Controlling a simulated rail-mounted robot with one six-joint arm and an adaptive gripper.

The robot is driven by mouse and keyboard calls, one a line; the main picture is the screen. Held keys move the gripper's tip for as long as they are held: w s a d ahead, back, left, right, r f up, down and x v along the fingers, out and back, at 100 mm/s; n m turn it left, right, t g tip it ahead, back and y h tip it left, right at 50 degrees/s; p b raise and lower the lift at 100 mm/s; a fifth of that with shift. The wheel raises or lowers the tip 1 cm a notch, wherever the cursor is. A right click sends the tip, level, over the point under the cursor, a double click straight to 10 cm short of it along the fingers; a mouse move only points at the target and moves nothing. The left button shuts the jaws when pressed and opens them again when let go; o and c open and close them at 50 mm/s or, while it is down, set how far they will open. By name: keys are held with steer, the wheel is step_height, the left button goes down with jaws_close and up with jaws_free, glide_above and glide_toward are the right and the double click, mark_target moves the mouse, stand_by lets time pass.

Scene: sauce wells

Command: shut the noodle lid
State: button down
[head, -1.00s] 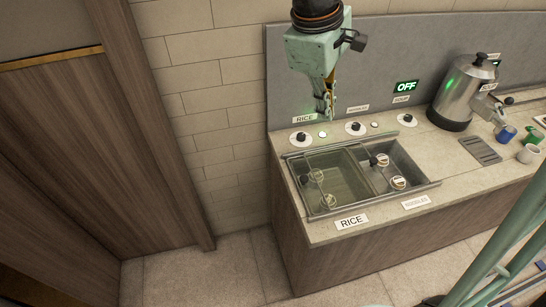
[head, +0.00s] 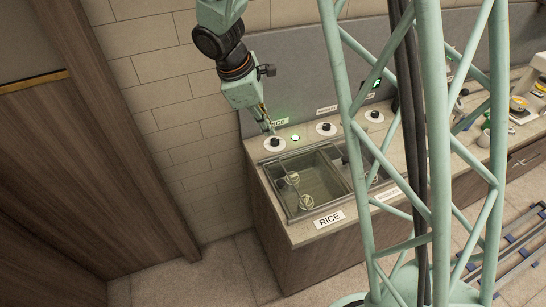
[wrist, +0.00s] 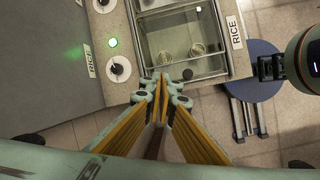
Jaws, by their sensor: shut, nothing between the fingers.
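My gripper (head: 271,131) is shut and empty. In the head view it hangs at the left end of the counter, by the rice knob (head: 275,143). In the wrist view my gripper (wrist: 162,88) points at the near edge of the rice well. The rice well (head: 320,183) shows a glassy cover and two round items under it; it also shows in the wrist view (wrist: 185,55). The noodle well (head: 366,163) lies to its right, largely hidden behind my column. I cannot make out the noodle lid or how far it is open.
A RICE label (head: 329,219) is on the front edge and a noodle label (head: 387,194) lies right of it. More knobs (head: 326,128) and a lit green light (head: 295,138) line the back. A blue round stool (wrist: 252,70) stands on the floor.

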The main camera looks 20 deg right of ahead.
mark_target(278, 163)
steer(key=w+a+f+n+p, duration=0.1)
steer(key=w+a+f+n, duration=0.1)
steer(key=f, duration=0.3)
steer(key=w+a+f+n+p, duration=0.1)
steer(key=w+a+f+n, duration=0.1)
steer(key=f, duration=0.4)
steer(key=shift+a+h, duration=0.25)
steer(key=shift+h, duration=0.05)
steer(key=x, duration=0.9)
steer(key=shift+s+d+f, duration=0.15)
steer(key=shift+f, duration=0.25)
steer(key=shift+d, duration=1.2)
steer(key=shift+w+d, duration=0.25)
steer(key=shift+d, duration=0.55)
steer(key=shift+d, duration=0.15)
